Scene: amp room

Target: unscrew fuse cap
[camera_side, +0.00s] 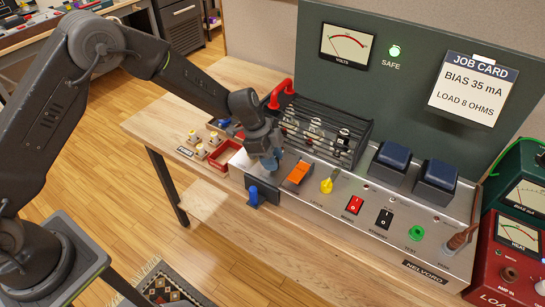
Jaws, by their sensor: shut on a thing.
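My gripper (269,163) points down at the left end of the amp's metal top panel (349,206). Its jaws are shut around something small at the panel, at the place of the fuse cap. The jaws hide the cap, so I cannot tell whether it is still seated or turned. An orange lever-like part (299,174) is just right of the jaws. A blue knob-like part (254,195) stands below them by a dark plate at the panel's front left.
A black cage (324,134) with tubes and a red handle stands behind my gripper. A yellow knob (327,186), a red switch (354,206) and a black switch (384,219) are to the right. A red tray (223,155) and small parts (200,151) lie left on the wooden bench.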

